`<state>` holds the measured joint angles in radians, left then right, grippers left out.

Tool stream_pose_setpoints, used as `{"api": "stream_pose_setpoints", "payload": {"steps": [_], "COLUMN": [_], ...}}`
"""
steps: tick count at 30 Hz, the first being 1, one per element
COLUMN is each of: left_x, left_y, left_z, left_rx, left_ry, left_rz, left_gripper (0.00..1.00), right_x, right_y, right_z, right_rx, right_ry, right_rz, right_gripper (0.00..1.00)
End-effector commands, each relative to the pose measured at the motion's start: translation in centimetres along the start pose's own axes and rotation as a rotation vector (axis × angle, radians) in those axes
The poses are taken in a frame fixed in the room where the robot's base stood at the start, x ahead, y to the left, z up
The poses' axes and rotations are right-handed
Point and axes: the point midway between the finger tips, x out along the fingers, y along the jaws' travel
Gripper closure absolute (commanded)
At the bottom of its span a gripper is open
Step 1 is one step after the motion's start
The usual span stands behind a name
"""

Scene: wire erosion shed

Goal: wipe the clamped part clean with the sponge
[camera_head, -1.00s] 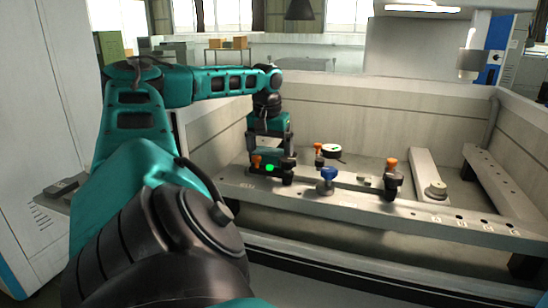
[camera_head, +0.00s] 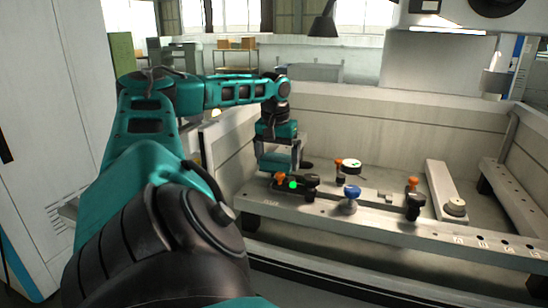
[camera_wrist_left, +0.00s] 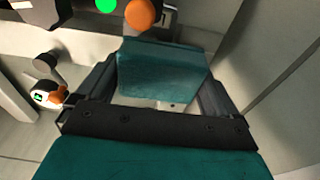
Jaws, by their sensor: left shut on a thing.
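My left gripper (camera_head: 281,166) is shut on a teal block, which I take to be the sponge (camera_wrist_left: 163,72); its block face also shows in the head view (camera_head: 277,158). The gripper hangs just behind the left end of the front rail, by an orange-knobbed clamp (camera_head: 280,178) and a green light (camera_head: 292,185). A flat metal piece (camera_head: 375,195) lies along the rail, by a blue-knobbed post (camera_head: 351,194) and a black clamp with an orange knob (camera_head: 413,200); I take it as the clamped part. I cannot tell that the sponge touches anything. My right gripper is not in view.
The front rail (camera_head: 440,238) runs along the open tank, whose back wall (camera_head: 400,125) is behind. A round gauge (camera_head: 350,166) and another orange knob (camera_head: 339,163) sit behind the rail.

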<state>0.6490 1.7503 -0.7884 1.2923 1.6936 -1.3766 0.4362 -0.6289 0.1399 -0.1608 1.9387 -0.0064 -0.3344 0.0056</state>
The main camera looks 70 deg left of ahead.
Motion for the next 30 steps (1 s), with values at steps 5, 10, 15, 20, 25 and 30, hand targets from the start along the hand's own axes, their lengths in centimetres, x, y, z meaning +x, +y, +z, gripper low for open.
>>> {"api": "stream_pose_setpoints", "payload": {"steps": [5,10,15,20,25,30], "left_x": [-1.4,-2.9,-4.4,-5.5,-5.8,-5.8], "left_y": [0.2,0.1,-0.2,-0.4,-0.5,-0.5], "left_z": [-0.3,-0.4,-0.5,-0.5,-0.4,-0.4], "left_rx": [0.001,0.002,0.001,0.002,0.002,0.002], "left_ry": [0.001,0.002,0.004,0.003,0.002,0.002], "left_rz": [0.001,0.001,0.001,0.002,0.001,0.001], "left_gripper": [0.34,0.34,0.34,0.34,0.34,0.34], "right_x": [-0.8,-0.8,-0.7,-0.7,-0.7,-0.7], "right_y": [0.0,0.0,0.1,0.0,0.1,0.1], "right_z": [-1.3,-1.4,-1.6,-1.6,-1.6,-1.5], "right_rx": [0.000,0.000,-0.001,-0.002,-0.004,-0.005], "right_ry": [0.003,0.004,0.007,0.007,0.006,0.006], "right_rz": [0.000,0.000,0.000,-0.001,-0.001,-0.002], "right_gripper": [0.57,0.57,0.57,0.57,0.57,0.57]}}
